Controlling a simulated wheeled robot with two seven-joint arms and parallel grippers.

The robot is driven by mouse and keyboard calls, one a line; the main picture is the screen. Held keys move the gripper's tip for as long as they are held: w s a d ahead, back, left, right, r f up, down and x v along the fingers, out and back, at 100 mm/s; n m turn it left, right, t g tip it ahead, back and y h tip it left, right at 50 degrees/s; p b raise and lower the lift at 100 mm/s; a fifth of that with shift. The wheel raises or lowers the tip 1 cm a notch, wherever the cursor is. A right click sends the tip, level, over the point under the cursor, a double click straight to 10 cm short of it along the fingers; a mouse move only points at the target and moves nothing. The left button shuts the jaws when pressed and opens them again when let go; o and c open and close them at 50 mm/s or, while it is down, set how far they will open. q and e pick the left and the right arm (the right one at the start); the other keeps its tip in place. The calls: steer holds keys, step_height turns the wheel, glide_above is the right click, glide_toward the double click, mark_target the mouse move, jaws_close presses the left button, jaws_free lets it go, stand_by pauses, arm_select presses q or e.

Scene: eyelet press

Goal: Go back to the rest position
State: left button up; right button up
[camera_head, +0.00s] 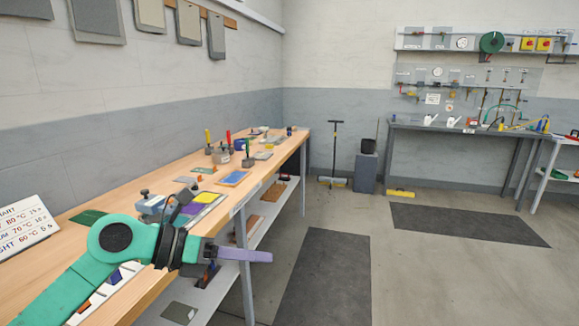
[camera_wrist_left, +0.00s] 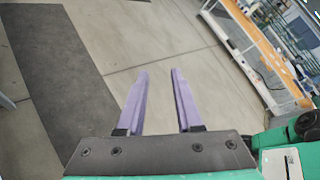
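My left gripper (camera_head: 245,255) reaches in from the left in the head view, past the front edge of the long wooden workbench (camera_head: 145,200). Its purple fingers point right over the floor. In the left wrist view the left gripper (camera_wrist_left: 160,75) has its two fingers apart with only floor between them, so it is open and empty. My right gripper is not in either view.
The bench holds a blue mat (camera_head: 232,179), several small tools and a white sign (camera_head: 22,228). A lower shelf (camera_head: 262,208) runs under it. Dark floor mats (camera_head: 325,275) lie on open floor to the right. A grey bench (camera_head: 455,128) stands at the back wall.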

arm_select(q)
steer(key=d+r+n+t+h, duration=0.2)
steer(key=d+r+n+h, duration=0.1)
steer(key=d+r+h, duration=0.1)
steer(key=w+a+r+n+t+y, duration=0.35)
steer(key=a+n+t, duration=0.25)
steer(key=n+t, duration=0.65)
steer(key=a+f+n+g+y, duration=0.2)
steer(key=a+f+n+y, duration=0.5)
steer(key=f+n, duration=0.25)
steer(key=a+f+n+g+y, duration=0.2)
steer(key=a+f+n+y, duration=0.4)
steer(key=f+n, duration=0.35)
steer(key=s+a+f+n+g, duration=0.1)
steer(key=s+f+n+g, duration=0.5)
steer(key=s+f+g, duration=1.05)
steer(key=s+f+t, duration=0.2)
steer(key=s+f, duration=0.2)
steer(key=f, duration=1)
steer(key=s+f+t, duration=0.1)
steer(key=s+f, duration=0.2)
steer(key=f, duration=1.1)
steer(key=s+a+f, duration=0.3)
steer(key=s+f, duration=0.9)
steer(key=s, duration=0.4)
steer(key=shift+s+a+f+m+g, duration=0.15)
steer(key=shift+f+m+g, duration=0.2)
steer(key=shift+g, duration=0.05)
